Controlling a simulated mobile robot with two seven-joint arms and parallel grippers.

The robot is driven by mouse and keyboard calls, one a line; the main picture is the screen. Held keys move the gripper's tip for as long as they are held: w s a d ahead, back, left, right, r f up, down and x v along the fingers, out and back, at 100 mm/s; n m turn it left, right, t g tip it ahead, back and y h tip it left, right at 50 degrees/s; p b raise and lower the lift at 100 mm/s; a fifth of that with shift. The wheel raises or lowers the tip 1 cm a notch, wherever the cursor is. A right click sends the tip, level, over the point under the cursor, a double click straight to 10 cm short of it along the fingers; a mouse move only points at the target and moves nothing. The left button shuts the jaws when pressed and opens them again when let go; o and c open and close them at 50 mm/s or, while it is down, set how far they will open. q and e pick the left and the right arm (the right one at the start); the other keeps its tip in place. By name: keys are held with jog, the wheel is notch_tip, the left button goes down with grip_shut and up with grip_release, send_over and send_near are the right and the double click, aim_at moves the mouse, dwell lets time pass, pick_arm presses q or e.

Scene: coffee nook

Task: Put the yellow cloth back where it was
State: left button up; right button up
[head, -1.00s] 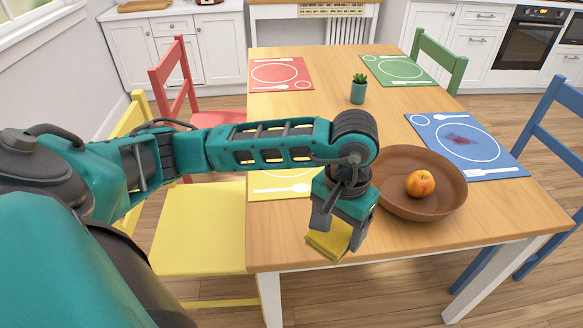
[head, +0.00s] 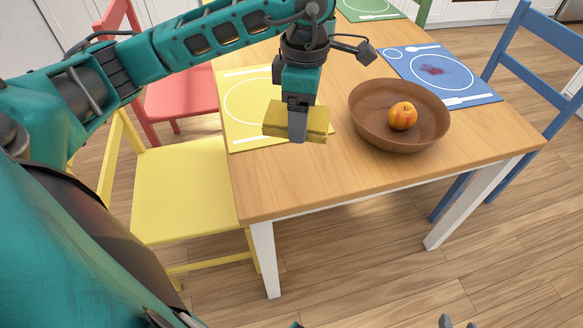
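The yellow cloth (head: 317,122) is a folded, thick pad. My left gripper (head: 297,124) is shut on it, one finger across its near side and the other hidden behind. The cloth shows in front of the yellow placemat (head: 240,141) on the wooden table; I cannot tell how high it is above it. What look like two tips of my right gripper (head: 459,322) show at the bottom edge, with the rest out of view.
A brown bowl (head: 372,124) with an orange-red fruit (head: 402,116) stands right of my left gripper. A blue placemat (head: 455,88) with a dark red stain lies behind it. The table's front (head: 300,180) is clear. A yellow chair (head: 182,190) stands left.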

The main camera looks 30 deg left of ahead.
pick_arm(q)
jog(key=n, duration=0.2)
jog(key=a+r+n, duration=0.1)
jog(key=n, duration=0.2)
jog(key=w+r+n, duration=0.1)
jog(key=n, duration=0.1)
jog(key=shift+a+b, duration=0.2)
jog(key=shift+b, duration=0.2)
jog(key=n, duration=0.2)
jog(key=r+n, duration=0.1)
jog(key=n, duration=0.1)
jog(key=shift+a, duration=0.3)
jog(key=n, duration=0.2)
jog(key=shift+w+a+r+n+b, duration=0.15)
jog(key=shift+a+r+n+b, duration=0.1)
jog(key=shift+r+n+b, duration=0.15)
jog(key=b, duration=0.2)
send_over(293, 172)
notch_tip(293, 172, down, 15)
jog(key=shift+r, duration=0.1)
jog(key=shift+f, duration=2.55)
pick_arm(e)
jog(key=shift+w+a+f, duration=0.2)
jog(key=shift+a+f, duration=0.2)
jog(key=shift+f, duration=0.15)
jog(key=shift+w+a+f, duration=0.15)
jog(key=shift+a+f, duration=0.2)
jog(key=shift+f, duration=0.2)
